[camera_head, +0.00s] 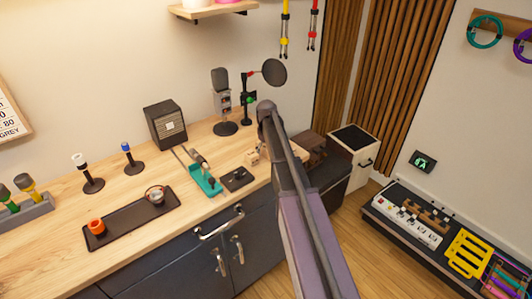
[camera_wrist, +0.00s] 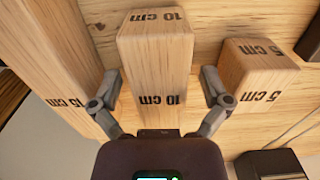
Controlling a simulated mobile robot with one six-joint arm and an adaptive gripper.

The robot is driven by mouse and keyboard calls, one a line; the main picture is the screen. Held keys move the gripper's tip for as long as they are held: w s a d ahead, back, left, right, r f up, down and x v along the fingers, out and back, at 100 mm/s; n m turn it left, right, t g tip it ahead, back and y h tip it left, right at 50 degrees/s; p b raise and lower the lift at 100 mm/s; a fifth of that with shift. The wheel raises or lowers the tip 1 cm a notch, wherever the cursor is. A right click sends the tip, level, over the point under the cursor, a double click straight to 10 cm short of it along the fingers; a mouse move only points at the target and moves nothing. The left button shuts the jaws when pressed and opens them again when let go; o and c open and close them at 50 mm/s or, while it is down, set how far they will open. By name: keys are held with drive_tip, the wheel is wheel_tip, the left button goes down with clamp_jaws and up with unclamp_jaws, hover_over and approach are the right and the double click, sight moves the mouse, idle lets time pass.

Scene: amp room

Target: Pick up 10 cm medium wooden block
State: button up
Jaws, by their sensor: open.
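The medium wooden block (camera_wrist: 156,62), marked 10 cm on its top and front faces, stands in the middle of the wrist view. My gripper (camera_wrist: 160,82) is open, with one finger on each side of this block. Gaps show between the fingers and the block's sides. A larger block (camera_wrist: 55,50) marked 15 cm is close by my left finger. A smaller block (camera_wrist: 255,72) marked 5 cm is just beyond my right finger. In the head view my arm covers the gripper and most of the block area.
The wooden counter (camera_head: 60,208) holds a black tray (camera_head: 135,218), a teal tool (camera_head: 203,178), a microphone (camera_head: 222,100) and a dark speaker box (camera_head: 166,124). A dark object (camera_wrist: 270,165) lies at the lower right of the wrist view. Another dark item (camera_wrist: 312,40) is at its right edge.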

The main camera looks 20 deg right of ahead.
idle(0.4)
drive_tip(key=c, duration=1.3)
drive_tip(key=shift+r, duration=0.25)
wheel_tip(320, 180, up, 10)
drive_tip(key=p, duration=1)
drive_tip(key=shift+f, duration=0.2)
